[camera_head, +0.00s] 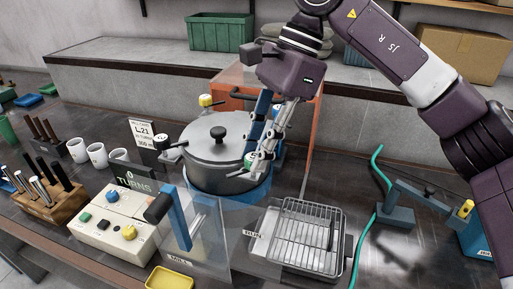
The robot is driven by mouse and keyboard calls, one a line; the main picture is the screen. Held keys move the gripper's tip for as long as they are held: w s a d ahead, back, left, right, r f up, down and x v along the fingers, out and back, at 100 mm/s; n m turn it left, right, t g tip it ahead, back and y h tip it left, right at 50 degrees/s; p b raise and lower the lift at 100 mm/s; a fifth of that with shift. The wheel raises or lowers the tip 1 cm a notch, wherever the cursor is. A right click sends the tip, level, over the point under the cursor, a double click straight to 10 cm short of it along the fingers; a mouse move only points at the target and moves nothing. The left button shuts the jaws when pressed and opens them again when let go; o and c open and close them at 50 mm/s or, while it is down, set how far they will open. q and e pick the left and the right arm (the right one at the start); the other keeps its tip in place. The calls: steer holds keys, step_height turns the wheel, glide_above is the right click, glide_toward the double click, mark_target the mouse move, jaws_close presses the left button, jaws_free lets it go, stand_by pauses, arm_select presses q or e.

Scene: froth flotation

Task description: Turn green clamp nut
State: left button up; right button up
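The grey mill pot (212,160) stands on the dark bench with its lid on and a black knob on top. A clamp nut with a green and white top (250,159) sits at the pot's right front rim, partly hidden by my fingers. My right gripper (263,157) points down at this nut from above, its fingertips beside or around it. Whether the fingers touch or grip it is hard to tell. A yellow clamp nut (206,100) is at the rim's back, and another clamp (165,142) is at its left. My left gripper is not in view.
A clear guard panel (205,235) with a blue bar stands in front of the pot. The control box (112,222) is at left, a wire rack on a tray (308,240) at right. An orange frame (308,118) stands behind my gripper.

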jaws_close()
steer(key=m+t+b, duration=0.1)
steer(key=m+b, duration=0.2)
steer(key=shift+f, duration=0.2)
steer(key=m+t+b, duration=0.1)
steer(key=m+b, duration=0.2)
steer(key=m, duration=0.1)
steer(key=shift+s+m+t+y+b, duration=0.2)
steer(key=shift+m+t+y+b, duration=0.1)
steer(key=shift+t+b, duration=0.1)
steer(key=m+t+b, duration=0.1)
steer(key=m, duration=0.1)
steer(key=m+t+h+b, duration=0.1)
steer(key=m+b, duration=0.1)
steer(key=m, duration=0.1)
steer(key=shift+s+r, duration=0.1)
steer(key=shift+s, duration=0.05)
steer(key=shift+a+r+m+t+h+b, duration=0.1)
steer(key=shift+m+t+h+b, duration=0.2)
steer(key=shift+m+b, duration=0.6)
steer(key=shift+r+m+t+h+b, duration=0.1)
steer(key=shift+m+t+h+b, duration=0.2)
steer(key=shift+m, duration=1.1)
